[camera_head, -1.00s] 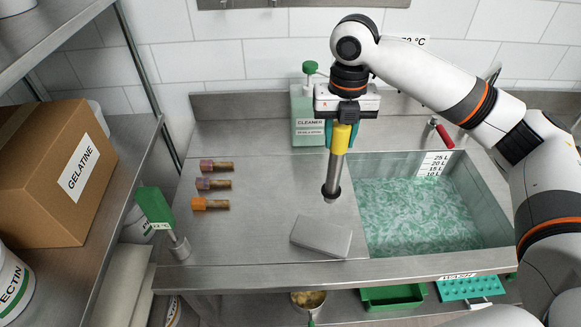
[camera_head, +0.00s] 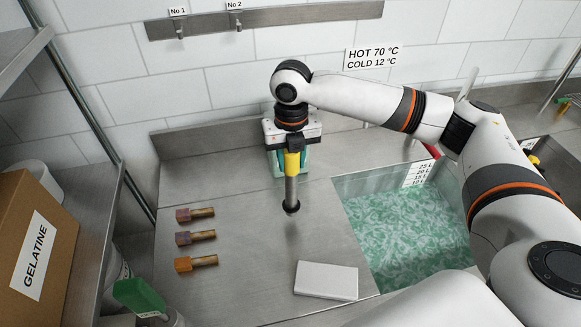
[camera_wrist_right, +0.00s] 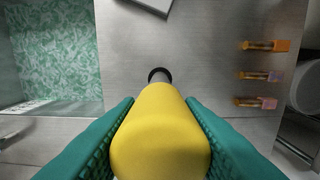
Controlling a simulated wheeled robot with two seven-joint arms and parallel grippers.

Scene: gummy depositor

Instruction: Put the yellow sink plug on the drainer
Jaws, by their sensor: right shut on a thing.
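The yellow sink plug (camera_head: 292,163) has a yellow grip on top of a grey metal tube with a dark ring at its lower end. My right gripper (camera_head: 291,150) is shut on the yellow grip and holds the plug upright over the steel drainer (camera_head: 240,245), left of the sink. In the right wrist view the yellow grip (camera_wrist_right: 160,142) sits between the two green finger pads. The dark lower end points at the drainer; I cannot tell for sure whether it touches. My left gripper is not in view.
The sink (camera_head: 410,225) holds foamy green water. A pale flat block (camera_head: 326,281) lies at the drainer's front. Several brushes with purple and orange heads (camera_head: 197,238) lie at left. The drainer between brushes and block is clear.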

